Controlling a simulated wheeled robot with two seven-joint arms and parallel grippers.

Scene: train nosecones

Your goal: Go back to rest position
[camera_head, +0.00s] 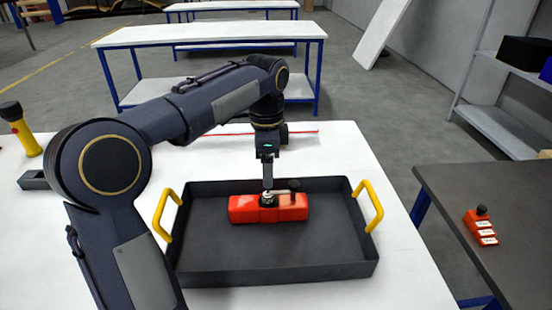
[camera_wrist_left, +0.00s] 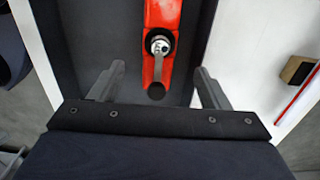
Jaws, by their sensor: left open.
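My left gripper (camera_head: 267,178) hangs over the dark grey tray, just above a red nosecone part (camera_head: 243,208) that lies inside the tray. In the left wrist view the gripper (camera_wrist_left: 157,85) is open, with its two fingers spread apart. The red part (camera_wrist_left: 160,22) shows between and beyond the fingers, with a round metal fitting and a grey lever on it. I cannot tell whether the fingers touch the part. My right gripper is in neither view.
The tray (camera_head: 205,268) has yellow handles (camera_head: 369,206) and sits on a white table (camera_head: 400,292). A yellow-black tool (camera_head: 20,130) stands at the left. A dark table (camera_head: 480,188) at the right holds a small red block (camera_head: 480,229). A red rod (camera_head: 305,132) lies behind the tray.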

